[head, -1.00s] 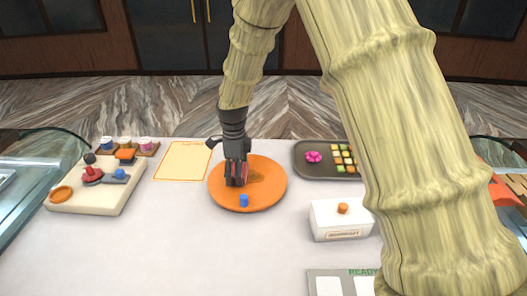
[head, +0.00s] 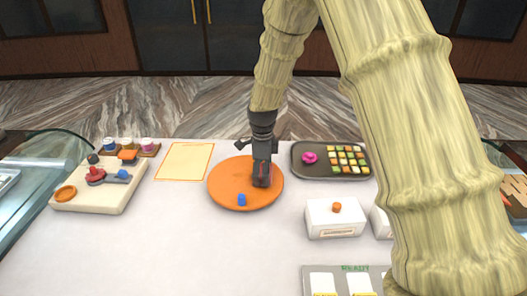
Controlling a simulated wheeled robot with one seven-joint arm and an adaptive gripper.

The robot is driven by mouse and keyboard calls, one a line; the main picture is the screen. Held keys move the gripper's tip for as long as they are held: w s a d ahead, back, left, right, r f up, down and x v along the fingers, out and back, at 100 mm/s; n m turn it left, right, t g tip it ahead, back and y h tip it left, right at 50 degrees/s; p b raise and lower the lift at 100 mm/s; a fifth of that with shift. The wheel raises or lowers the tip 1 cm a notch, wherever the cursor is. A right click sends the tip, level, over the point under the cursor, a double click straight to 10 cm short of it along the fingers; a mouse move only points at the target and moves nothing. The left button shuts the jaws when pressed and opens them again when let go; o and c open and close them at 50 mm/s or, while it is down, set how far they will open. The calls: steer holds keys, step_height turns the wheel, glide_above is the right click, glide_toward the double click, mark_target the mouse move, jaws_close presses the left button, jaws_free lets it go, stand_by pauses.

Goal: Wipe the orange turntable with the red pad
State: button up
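The orange turntable (head: 228,182) is a flat round disc in the middle of the white counter, with a small blue knob (head: 242,199) at its front edge. My gripper (head: 262,176) points down over the right part of the disc. The disc's surface beneath the gripper is hidden too.
A cream board (head: 82,196) with small items stands left. A dark tray of sweets (head: 328,171) is at the back right, and a white box (head: 335,219) stands right of the disc. The front left counter is clear.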

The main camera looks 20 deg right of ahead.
step_height(320, 180, up, 3)
steer(key=shift+w+f+p, duration=0.1)
steer(key=shift+f+p, duration=0.05)
steer(key=shift+p, duration=0.15)
steer(key=shift+a+r+p, duration=0.15)
steer(key=shift+r+p, duration=0.25)
steer(key=shift+r, duration=0.15)
steer(key=shift+a+r+p, duration=0.15)
steer(key=shift+r+p, duration=0.25)
steer(key=shift+r, duration=0.1)
step_height(320, 180, up, 2)
steer(key=shift+d+r+p, duration=0.1)
steer(key=shift+d+p, duration=0.05)
steer(key=shift+p, duration=0.7)
steer(key=shift+r+p, duration=0.45)
steer(key=shift+r, duration=0.2)
steer(key=shift+f, duration=0.1)
